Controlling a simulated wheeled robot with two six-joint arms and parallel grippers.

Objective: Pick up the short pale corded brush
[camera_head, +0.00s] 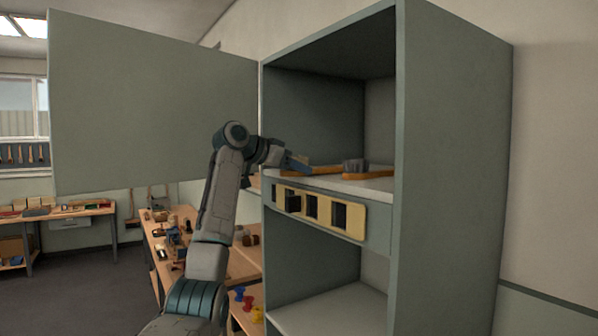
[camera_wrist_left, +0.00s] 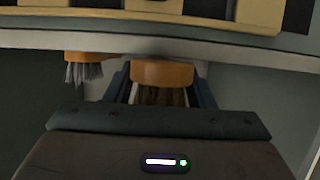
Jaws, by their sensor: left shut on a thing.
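My left gripper (camera_head: 297,164) reaches onto the upper shelf of the open cabinet. In the left wrist view its fingers are on both sides of an orange-brown wooden brush (camera_wrist_left: 162,74) with dark brown bristles, and it is shut on it. I cannot make out a cord or the brush's length, so I cannot tell if it is the short pale corded one. A second brush (camera_wrist_left: 84,73) with an orange wooden body and grey bristles is to the left of it, apart from the gripper. In the head view a grey bristle head (camera_head: 355,166) shows on the shelf beside wooden handles. My right gripper is not in view.
The cabinet's side wall (camera_head: 450,150) stands close on the right and its large door (camera_head: 150,110) is open on the left. A yellow panel with dark slots (camera_head: 320,212) is on the shelf's front. The lower shelf (camera_head: 330,308) looks empty. Workbenches stand behind.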

